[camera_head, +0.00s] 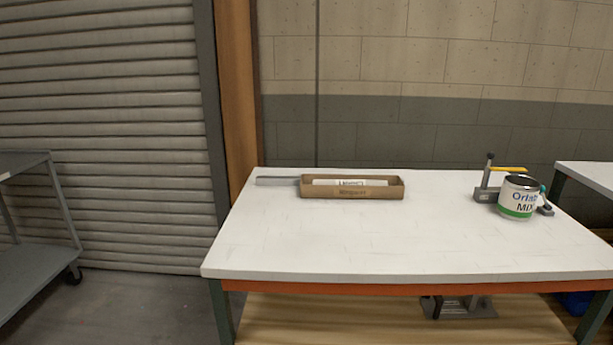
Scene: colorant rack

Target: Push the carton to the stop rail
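The carton (352,193) is a long, low, open-topped brown box on the far part of the white table. A white item with printing lies in it, and there is faint lettering on its front wall. A grey bar (278,181), which looks like the stop rail, lies flat at the table's far left and meets the carton's left end in the picture. I cannot tell whether they touch or whether the bar runs on behind the carton. Neither of my grippers is in view.
A white can with a green band (517,197) stands at the table's right, in front of a grey device with an upright post and yellow lever (507,169). The middle and front of the white table (380,243) are clear. A grey cart (25,235) stands at left.

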